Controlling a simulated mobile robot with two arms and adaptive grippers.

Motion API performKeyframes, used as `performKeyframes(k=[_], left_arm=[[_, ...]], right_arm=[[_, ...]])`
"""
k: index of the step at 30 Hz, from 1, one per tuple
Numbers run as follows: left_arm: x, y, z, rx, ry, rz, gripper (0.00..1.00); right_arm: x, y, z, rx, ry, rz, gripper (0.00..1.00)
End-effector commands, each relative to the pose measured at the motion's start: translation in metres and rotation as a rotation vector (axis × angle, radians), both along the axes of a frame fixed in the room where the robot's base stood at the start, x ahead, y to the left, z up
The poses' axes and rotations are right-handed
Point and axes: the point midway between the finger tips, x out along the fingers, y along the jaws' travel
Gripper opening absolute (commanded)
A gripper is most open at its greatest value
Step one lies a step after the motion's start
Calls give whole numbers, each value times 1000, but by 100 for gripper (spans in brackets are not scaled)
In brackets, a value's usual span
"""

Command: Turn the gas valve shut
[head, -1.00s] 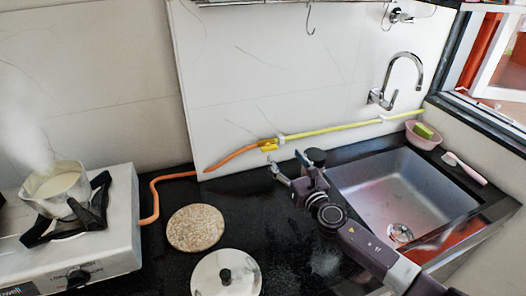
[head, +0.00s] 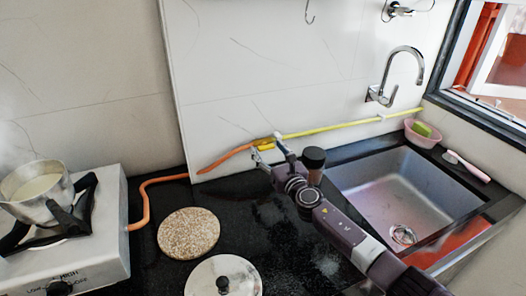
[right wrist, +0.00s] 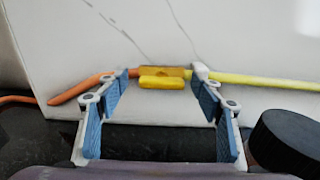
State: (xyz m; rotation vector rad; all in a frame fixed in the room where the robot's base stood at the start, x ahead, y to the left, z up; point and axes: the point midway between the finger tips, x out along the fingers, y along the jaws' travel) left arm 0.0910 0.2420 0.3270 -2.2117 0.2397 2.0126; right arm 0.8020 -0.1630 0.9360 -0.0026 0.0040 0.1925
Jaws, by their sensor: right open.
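The gas valve (head: 265,143) is a small yellow piece on the wall, where the orange hose (head: 222,158) meets the yellow pipe (head: 340,126). In the right wrist view, its yellow handle (right wrist: 162,83) lies level, roughly along the pipe. My right gripper (head: 268,150) is just in front of the valve and partly covers it in the head view. In the right wrist view, the open right gripper (right wrist: 160,76) has one blue-padded finger on each side of the valve. Contact with the handle cannot be told. My left gripper is not in view.
A gas stove (head: 95,258) with a pot (head: 38,190) stands at the left. A round speckled board (head: 188,232) and a metal lid (head: 222,279) lie on the black counter. The sink (head: 395,195), tap (head: 400,65) and pink bowl (head: 411,136) are at the right.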

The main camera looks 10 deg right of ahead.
Motion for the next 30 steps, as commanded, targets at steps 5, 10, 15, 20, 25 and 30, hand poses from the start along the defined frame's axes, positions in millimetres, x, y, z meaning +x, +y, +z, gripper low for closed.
performKeyframes(k=[5, 10, 15, 20, 25, 30], left_arm=[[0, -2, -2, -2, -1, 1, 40], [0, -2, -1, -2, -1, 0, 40], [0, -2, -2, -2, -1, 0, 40], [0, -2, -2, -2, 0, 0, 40], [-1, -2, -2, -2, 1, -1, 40], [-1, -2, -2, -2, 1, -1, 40]], right_arm=[[5, 0, 0, 0, 0, -1, 61], [5, 0, 0, -1, 0, -1, 61], [5, 1, 0, -1, 0, 0, 45], [5, 1, 0, -1, 0, 0, 28], [5, 1, 0, 1, 0, 1, 19], [5, 2, 0, 24, 5, 2, 19]])
